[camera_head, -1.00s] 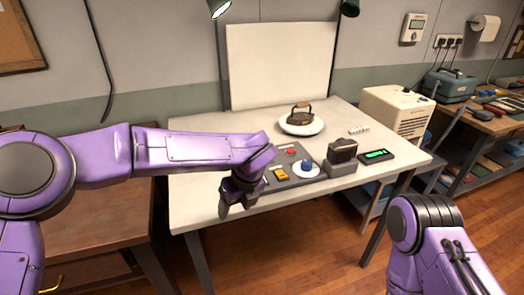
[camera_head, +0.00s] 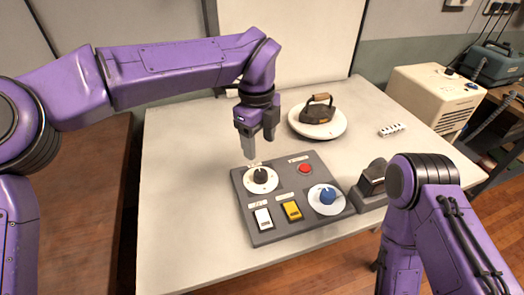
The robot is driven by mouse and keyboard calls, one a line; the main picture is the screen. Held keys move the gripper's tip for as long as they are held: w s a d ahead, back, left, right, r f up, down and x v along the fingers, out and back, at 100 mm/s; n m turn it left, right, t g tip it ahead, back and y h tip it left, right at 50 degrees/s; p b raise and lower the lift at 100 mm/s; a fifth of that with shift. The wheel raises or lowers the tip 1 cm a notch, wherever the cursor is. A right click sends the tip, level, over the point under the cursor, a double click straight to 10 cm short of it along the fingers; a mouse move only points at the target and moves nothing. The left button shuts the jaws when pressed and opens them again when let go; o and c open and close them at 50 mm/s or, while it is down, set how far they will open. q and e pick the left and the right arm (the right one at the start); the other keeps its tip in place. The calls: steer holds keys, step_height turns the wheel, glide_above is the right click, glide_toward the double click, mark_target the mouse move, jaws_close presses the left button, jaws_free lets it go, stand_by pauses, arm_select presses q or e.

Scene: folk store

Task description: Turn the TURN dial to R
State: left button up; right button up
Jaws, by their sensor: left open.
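A grey control panel (camera_head: 276,236) lies on the table. It carries a black knob (camera_head: 261,176) on a white disc at its back left and a blue knob (camera_head: 327,196) on a white disc at its right. The printed labels are too small to read surely, so I cannot tell which knob is the TURN dial or where it points. My left gripper (camera_head: 260,146) is open and empty, pointing down above and just behind the black knob, apart from it.
The panel also has a red button (camera_head: 305,168), a yellow switch (camera_head: 292,210) and a white switch (camera_head: 263,219). An old iron (camera_head: 317,110) on a white plate (camera_head: 338,124) stands behind. A dark device stands right of the panel. The table's left side is clear.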

arm_select(q)
glide_above(261, 173)
steer(key=s, duration=0.1)
step_height(261, 173, down, 5)
steer(key=shift+s+r+p, duration=0.1)
steer(key=shift+r+p, duration=0.1)
steer(key=shift+p, duration=0.2)
steer(key=f, duration=0.2)
steer(key=w+f, duration=0.1)
steer(key=f, duration=0.2)
steer(key=shift+w+f, duration=0.2)
steer(key=shift+s, duration=0.25)
steer(key=shift+w, duration=0.1)
steer(key=c, duration=1)
arm_select(e)
steer(key=shift+s+r, duration=0.3)
steer(key=shift+r, duration=0.5)
